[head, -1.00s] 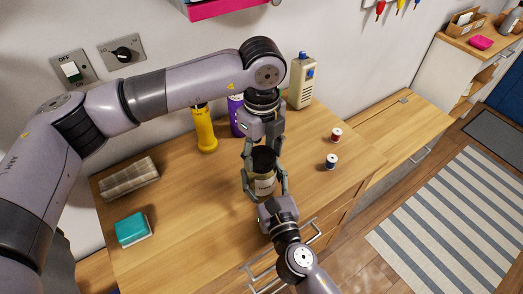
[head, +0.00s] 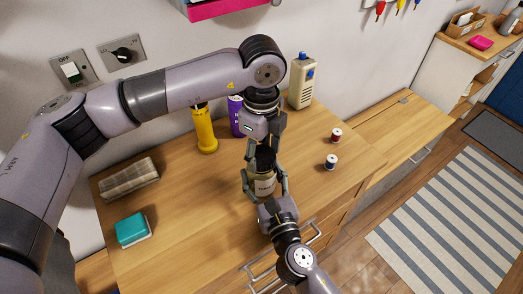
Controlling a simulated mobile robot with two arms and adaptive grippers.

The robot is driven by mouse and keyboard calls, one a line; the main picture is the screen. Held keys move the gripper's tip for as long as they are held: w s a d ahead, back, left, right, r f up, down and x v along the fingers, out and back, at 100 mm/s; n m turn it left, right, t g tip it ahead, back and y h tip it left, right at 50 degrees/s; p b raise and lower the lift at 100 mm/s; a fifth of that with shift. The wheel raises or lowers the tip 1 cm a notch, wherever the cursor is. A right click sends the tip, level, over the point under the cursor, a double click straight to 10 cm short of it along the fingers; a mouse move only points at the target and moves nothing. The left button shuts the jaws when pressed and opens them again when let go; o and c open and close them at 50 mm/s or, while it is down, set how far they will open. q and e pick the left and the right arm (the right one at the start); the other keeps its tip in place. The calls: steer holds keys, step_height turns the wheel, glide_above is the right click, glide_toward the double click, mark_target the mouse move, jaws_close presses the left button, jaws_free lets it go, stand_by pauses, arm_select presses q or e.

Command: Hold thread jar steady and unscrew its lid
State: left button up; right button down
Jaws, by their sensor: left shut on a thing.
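The thread jar (head: 265,187) stands on the wooden worktop with a pale label facing me and a dark lid (head: 265,159) on top. My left gripper (head: 264,150) reaches down from above and is shut on the lid. Its fingers are turned about the upright axis and partly hide the lid. My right gripper (head: 265,181) comes in from the front edge, with one finger on each side of the jar body, and is shut on it. The jar looks upright. Whether the lid has lifted off the jar cannot be seen.
The front left is clear.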

mark_target(261, 156)
arm_select(q)
steer(key=shift+r, duration=0.95)
steer(key=shift+r, duration=0.1)
steer(key=shift+r, duration=1.9)
arm_select(e)
steer(key=shift+c, duration=2.3)
jaws_free()
